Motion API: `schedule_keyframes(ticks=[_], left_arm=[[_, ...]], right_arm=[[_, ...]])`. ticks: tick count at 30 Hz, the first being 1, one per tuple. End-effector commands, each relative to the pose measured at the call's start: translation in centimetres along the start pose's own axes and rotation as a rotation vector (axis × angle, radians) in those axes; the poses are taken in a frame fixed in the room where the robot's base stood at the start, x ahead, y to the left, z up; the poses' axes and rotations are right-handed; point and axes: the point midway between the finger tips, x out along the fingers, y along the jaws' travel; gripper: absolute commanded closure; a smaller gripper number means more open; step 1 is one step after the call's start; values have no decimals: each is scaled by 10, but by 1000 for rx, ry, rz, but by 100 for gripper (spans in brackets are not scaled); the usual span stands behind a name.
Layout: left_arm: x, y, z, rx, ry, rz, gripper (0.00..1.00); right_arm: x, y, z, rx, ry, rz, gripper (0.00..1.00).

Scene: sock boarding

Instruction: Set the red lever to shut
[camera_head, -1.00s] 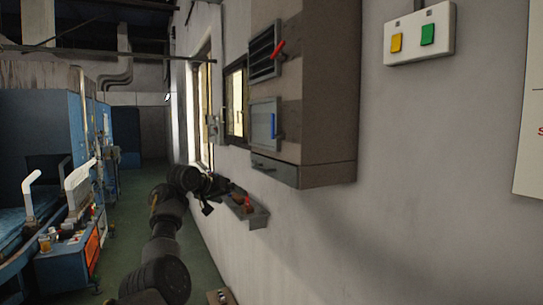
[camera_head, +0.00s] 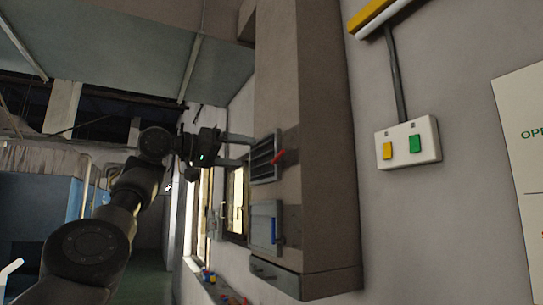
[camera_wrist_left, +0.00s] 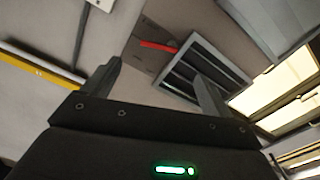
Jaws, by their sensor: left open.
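The red lever (camera_head: 279,156) sits at the right edge of a louvred vent (camera_head: 263,160) on the front of a tall grey-brown cabinet. It is tilted, its free end up and to the right in the head view. My left gripper (camera_head: 249,151) is open and empty, its fingers pointing at the vent. In the left wrist view the lever (camera_wrist_left: 157,46) and the slatted vent (camera_wrist_left: 198,70) lie beyond the two spread fingers (camera_wrist_left: 158,76). I cannot tell whether a finger touches the vent; none is on the lever. My right gripper is not in view.
A blue handle (camera_head: 274,231) is on a panel below the vent, with a drawer (camera_head: 263,269) under it. A switch box (camera_head: 409,144) with yellow and green buttons is on the wall to the right. Windows (camera_head: 235,201) lie beyond the cabinet.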

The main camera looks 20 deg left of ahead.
Motion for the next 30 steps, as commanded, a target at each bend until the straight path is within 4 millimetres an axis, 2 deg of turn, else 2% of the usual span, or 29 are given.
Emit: schedule_keyframes(ticks=[1, 9, 15, 20, 28, 30], left_arm=[[10, 2, -4, 0, -3, 0, 15], [60, 2, -5, -1, -3, -2, 15], [86, 1, -3, -1, -2, -1, 15], [95, 0, -1, 0, -1, -2, 15], [96, 0, 0, 0, 0, -2, 15], [96, 0, 0, 0, -1, -2, 22]], right_arm=[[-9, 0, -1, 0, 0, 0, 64], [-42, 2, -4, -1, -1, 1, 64], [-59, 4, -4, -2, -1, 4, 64], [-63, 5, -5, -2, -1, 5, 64], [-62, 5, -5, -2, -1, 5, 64], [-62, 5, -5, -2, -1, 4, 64]])
